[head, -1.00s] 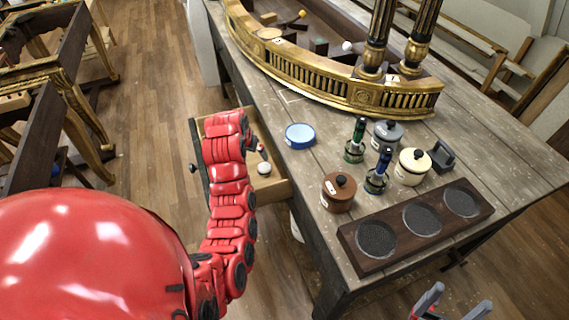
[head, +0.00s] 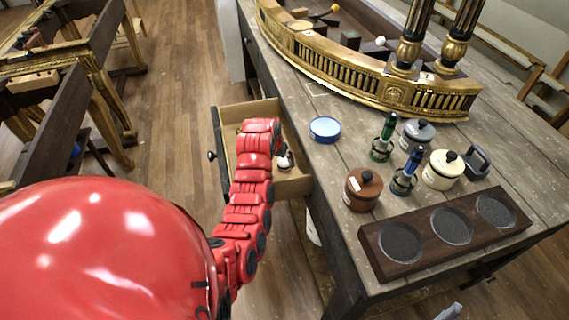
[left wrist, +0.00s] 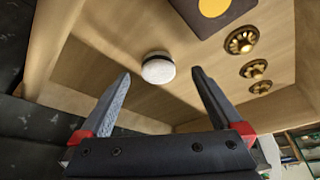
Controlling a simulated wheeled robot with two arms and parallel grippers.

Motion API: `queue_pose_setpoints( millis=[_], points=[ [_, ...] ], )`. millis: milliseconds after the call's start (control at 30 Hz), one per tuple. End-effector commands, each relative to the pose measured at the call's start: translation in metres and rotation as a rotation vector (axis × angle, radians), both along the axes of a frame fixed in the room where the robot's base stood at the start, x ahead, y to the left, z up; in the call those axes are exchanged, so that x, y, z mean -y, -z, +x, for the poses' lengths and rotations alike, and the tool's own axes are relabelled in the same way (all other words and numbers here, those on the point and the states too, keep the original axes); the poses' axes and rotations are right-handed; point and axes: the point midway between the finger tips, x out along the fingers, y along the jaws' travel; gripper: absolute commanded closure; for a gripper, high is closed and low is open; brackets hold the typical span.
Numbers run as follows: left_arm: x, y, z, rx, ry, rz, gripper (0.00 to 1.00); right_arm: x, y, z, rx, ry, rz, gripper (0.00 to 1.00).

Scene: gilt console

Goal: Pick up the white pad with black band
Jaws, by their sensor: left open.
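The white pad with black band (left wrist: 158,69) lies on the drawer floor in the left wrist view, a round white top with a dark band around its edge. My left gripper (left wrist: 161,74) is open, with its fingers to either side of the pad in the picture and nothing between them held. In the head view my left arm reaches into the open drawer (head: 299,184), and the arm and gripper mostly hide the pad. Only a grey tip of my right gripper (head: 449,312) shows at the bottom edge of the head view.
In the drawer lie several brass rosettes (left wrist: 254,68) and a dark card with a yellow disc (left wrist: 213,7). On the bench stand a blue dish (head: 325,128), a brown pot (head: 363,190) and a dark wooden tray with three round wells (head: 380,262). Drawer walls surround my left gripper.

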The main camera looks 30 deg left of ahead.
Motion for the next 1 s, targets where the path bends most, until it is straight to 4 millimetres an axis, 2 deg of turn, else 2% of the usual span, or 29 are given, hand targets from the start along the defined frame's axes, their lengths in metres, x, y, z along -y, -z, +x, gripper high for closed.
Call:
queue_pose_setpoints(
  millis=[167, 500, 700, 933, 1000],
  points=[
    [-0.001, 0.006, 0.005, 0.002, -0.001, 0.001, 0.0, 0.0, -0.005, 0.0, 0.0, 0.0, 0.0, 0.22],
    [-0.001, 0.037, 0.022, -0.001, 0.0, 0.0, 0.0, 0.0, -0.013, 0.0, 0.0, 0.0, 0.0, 0.22],
    [-0.001, 0.046, 0.025, 0.001, -0.001, 0.0, 0.0, 0.0, -0.014, 0.0, 0.0, 0.0, 0.0, 0.22],
    [-0.001, 0.046, 0.025, 0.002, -0.001, 0.001, 0.0, 0.0, -0.014, 0.0, 0.0, 0.0, 0.0, 0.22],
    [-0.001, 0.046, 0.025, 0.002, -0.001, 0.001, 0.11, 0.0, -0.014, 0.0, 0.0, 0.0, 0.0, 0.22]
  ],
)
